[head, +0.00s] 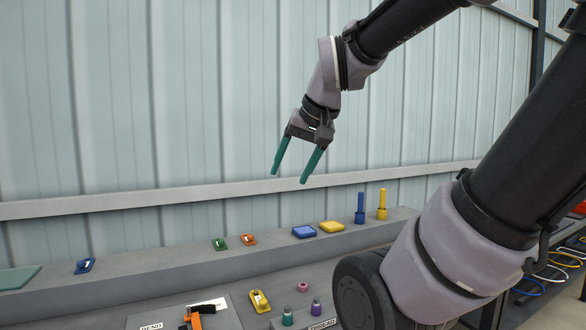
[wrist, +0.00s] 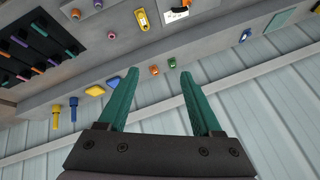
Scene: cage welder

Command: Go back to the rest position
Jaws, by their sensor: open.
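My gripper (head: 290,175) has two green fingers. It hangs in the air in front of the corrugated wall, above the back shelf. The fingers are spread apart with nothing between them. In the wrist view my gripper (wrist: 158,75) is also open and empty, and the shelf and bench show beyond its tips. My arm reaches in from the right in the head view and hides part of the bench.
The grey back shelf (head: 150,263) holds small coloured blocks, a blue peg (head: 360,208) and a yellow peg (head: 382,204). The lower bench holds a yellow part (head: 260,301) and an orange-black tool (head: 195,316). Coloured rings (head: 560,262) lie at right. Air around my gripper is clear.

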